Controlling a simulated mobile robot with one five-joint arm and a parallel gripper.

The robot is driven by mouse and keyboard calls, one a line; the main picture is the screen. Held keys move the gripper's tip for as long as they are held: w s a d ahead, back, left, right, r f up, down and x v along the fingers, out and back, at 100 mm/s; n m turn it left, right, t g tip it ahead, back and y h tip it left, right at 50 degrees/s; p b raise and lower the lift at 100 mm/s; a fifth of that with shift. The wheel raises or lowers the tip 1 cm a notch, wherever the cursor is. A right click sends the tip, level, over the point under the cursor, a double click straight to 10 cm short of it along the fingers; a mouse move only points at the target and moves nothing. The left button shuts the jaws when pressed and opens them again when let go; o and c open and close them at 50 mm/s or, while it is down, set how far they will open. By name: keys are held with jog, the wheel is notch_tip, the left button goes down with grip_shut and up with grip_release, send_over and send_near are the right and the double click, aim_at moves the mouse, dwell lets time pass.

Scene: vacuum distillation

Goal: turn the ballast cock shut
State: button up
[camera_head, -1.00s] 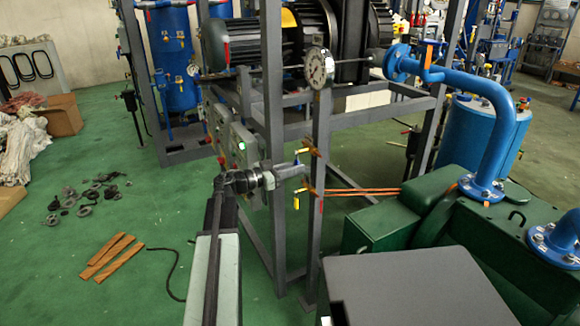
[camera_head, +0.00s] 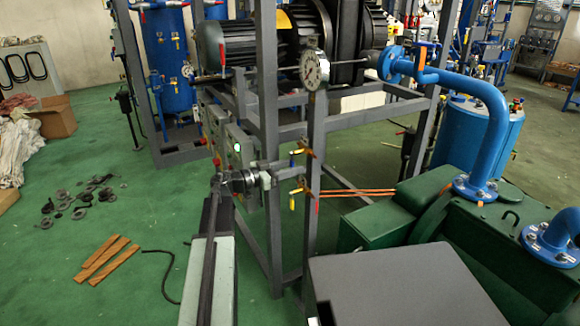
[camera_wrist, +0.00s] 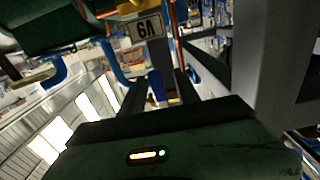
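In the head view my gripper (camera_head: 283,174) is beside the grey frame post, at the height between two small brass cocks. The upper cock (camera_head: 304,153) has a coloured handle. The lower cock (camera_head: 298,191) has a yellow handle hanging down. I cannot tell which one is the ballast cock. In the wrist view my gripper (camera_wrist: 160,92) has its two dark fingers apart, with a gap between them. Something blue and yellow shows beyond the gap, too blurred to name. A plate marked 6A (camera_wrist: 149,27) is above the fingers.
The grey post (camera_head: 316,130) carries a round gauge (camera_head: 314,69) above the cocks. Copper-coloured lines (camera_head: 365,193) run right to the green pump (camera_head: 395,215). A control box (camera_head: 236,147) with a lit green button is left.

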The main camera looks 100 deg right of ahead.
jog(key=v, duration=0.8)
jog(key=shift+s, duration=0.1)
